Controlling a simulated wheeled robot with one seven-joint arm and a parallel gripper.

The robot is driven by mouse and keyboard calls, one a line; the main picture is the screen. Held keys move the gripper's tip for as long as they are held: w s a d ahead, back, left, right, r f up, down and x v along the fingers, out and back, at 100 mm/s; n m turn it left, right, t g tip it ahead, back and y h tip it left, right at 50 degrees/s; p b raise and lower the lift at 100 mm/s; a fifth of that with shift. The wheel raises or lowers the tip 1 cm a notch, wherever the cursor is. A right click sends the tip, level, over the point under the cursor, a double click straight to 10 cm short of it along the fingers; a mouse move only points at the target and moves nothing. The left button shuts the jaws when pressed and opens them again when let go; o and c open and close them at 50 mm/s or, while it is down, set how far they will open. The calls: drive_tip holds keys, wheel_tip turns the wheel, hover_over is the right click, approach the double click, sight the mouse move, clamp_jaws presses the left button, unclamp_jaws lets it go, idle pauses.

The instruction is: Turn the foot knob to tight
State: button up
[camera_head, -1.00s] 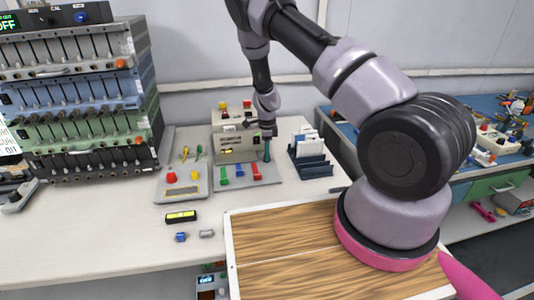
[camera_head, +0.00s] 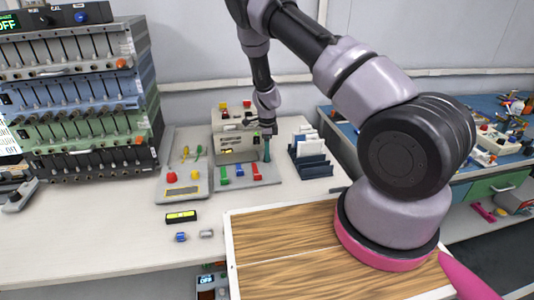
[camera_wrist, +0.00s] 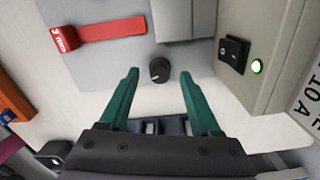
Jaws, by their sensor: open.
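The foot knob looks like a small dark round knob (camera_wrist: 159,70) with a pale pointer mark, on a grey plate (camera_wrist: 104,65) in the wrist view. My gripper (camera_wrist: 158,76) is open, with its two green fingers apart. Its fingertips lie to the left and right of the knob in the picture, with a gap on each side. I cannot tell the height of the tips over the plate. In the head view my gripper (camera_head: 267,147) hangs at the right front of the beige machine (camera_head: 236,143), and the knob is hidden there.
A red strip with a "3 mm" label (camera_wrist: 98,34) lies left of the knob. A dark rack with white cards (camera_head: 310,160) is right of my gripper. The front bench (camera_head: 110,240) is mostly clear.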

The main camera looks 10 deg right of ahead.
wheel_tip(320, 180, up, 10)
idle(0.4)
drive_tip(key=s+d+r+n+t+y, duration=0.1)
drive_tip(key=s+r+n, duration=0.25)
drive_tip(key=r, duration=0.65)
drive_tip(key=s+d+r+n+t+y, duration=0.15)
drive_tip(key=s+r, duration=0.25)
drive_tip(key=r, duration=0.6)
drive_tip(key=s+r+n+t+y, duration=0.1)
drive_tip(key=s+r+n, duration=0.25)
drive_tip(key=r, duration=0.75)
drive_tip(key=s+d+r+n+t, duration=0.1)
drive_tip(key=s+r+n, duration=0.3)
drive_tip(key=s, duration=0.6)
drive_tip(key=s+d+r+n+t+h, duration=0.1)
drive_tip(key=s+r+n, duration=0.3)
drive_tip(key=s, duration=0.7)
drive_tip(key=shift+d+r+t, duration=0.7)
drive_tip(key=shift+r+t, duration=0.15)
drive_tip(key=shift+r, duration=0.4)
drive_tip(key=shift+h, duration=0.25)
